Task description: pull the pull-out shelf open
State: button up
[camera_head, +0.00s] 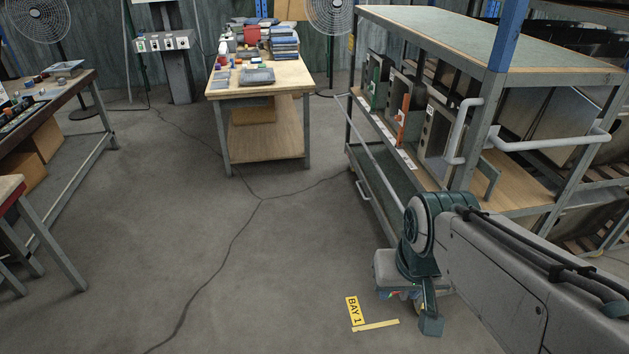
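The pull-out shelf (372,174) is the low, dark green-grey tray at the bottom of the metal rack on the right. It has a small pale handle (362,191) on its aisle-side edge. The shelf looks pushed in under the rack, though its near end is hidden behind my arm. My gripper (421,309) hangs low at the end of the arm, near the floor and nearer the camera than the handle. It appears apart from the handle. Its fingers are partly hidden by the wrist, so their opening cannot be told. I see nothing held in it.
The rack's middle shelf (510,190) holds upright panels (405,98), and pale tubular handles (462,130) project from its near end. A wooden table (262,80) stands at the back, a workbench (60,88) at left. The floor between is clear, with a yellow BAY 1 label (353,311).

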aim_at(391, 215)
jog(key=u, duration=0.5)
jog(key=i, duration=0.8)
jog(key=u, duration=0.35)
jog(key=i, duration=1.5)
jog(key=z, duration=1.3)
jog(key=i, duration=0.95)
jog(key=z, duration=1)
